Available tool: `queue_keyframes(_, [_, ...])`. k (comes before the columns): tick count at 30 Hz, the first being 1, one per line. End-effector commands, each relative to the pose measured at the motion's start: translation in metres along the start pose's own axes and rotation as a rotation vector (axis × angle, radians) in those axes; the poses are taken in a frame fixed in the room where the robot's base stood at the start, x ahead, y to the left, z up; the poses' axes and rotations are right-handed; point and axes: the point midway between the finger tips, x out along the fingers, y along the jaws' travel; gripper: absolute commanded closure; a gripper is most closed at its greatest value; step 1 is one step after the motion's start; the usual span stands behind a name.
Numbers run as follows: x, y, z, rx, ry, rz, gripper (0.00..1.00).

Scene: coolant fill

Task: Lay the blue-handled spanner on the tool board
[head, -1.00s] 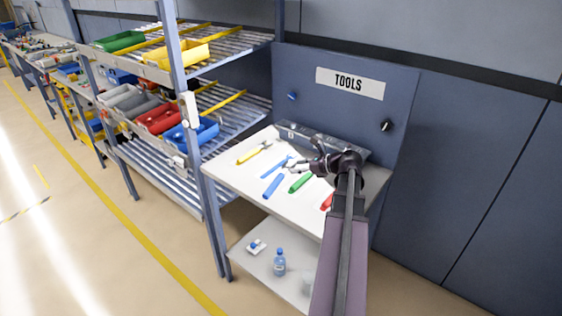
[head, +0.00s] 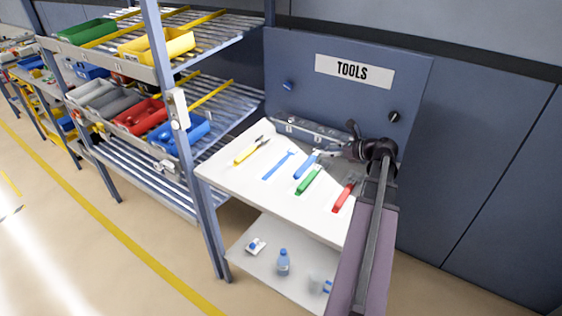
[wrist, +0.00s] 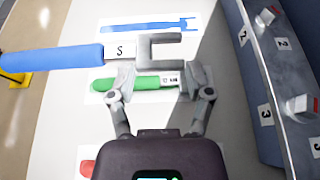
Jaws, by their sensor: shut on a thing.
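The blue-handled spanner (head: 305,165) is in my gripper (head: 334,155), over the white board top (head: 230,172). In the wrist view, its blue handle (wrist: 52,57) points left, its shank is marked S, and its open grey head lies by my fingertips (wrist: 160,80). A blue tool outline (head: 279,165) lies bare on the board; it also shows in the wrist view (wrist: 150,28), above the spanner and roughly parallel to it. The exact height of the spanner is hard to tell.
A grey numbered rail (wrist: 285,80) runs along the back, before the TOOLS panel (head: 355,71). A bottle (head: 283,262) stands on the lower shelf.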

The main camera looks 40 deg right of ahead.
Motion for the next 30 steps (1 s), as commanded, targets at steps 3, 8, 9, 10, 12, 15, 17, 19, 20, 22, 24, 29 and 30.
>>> queue_keyframes(3, [0.004,0.003,0.002,-0.002,-0.001,0.007,0.90])
queue_keyframes(8, [0.009,0.006,0.004,-0.005,-0.001,0.014,0.90])
queue_keyframes(9, [0.009,0.006,0.004,-0.006,-0.001,0.015,0.90])
queue_keyframes(10, [0.010,0.007,0.004,-0.006,-0.001,0.016,0.90])
queue_keyframes(12, [0.011,0.008,0.004,-0.007,-0.001,0.017,0.90])
queue_keyframes(15, [0.016,0.013,0.002,-0.008,-0.001,0.019,0.90])
queue_keyframes(17, [0.020,0.018,-0.001,-0.008,-0.001,0.019,0.90])
queue_keyframes(19, [0.028,0.026,-0.005,-0.009,0.000,0.020,0.90])
queue_keyframes(20, [0.031,0.030,-0.007,-0.010,0.000,0.020,0.90])
queue_keyframes(22, [0.039,0.039,-0.012,-0.010,0.000,0.019,0.90])
queue_keyframes(24, [0.047,0.049,-0.016,-0.010,-0.001,0.017,0.90])
queue_keyframes(29, [0.059,0.064,-0.022,-0.010,-0.001,0.014,0.90])
queue_keyframes(30, [0.061,0.066,-0.022,-0.010,-0.001,0.014,0.90])
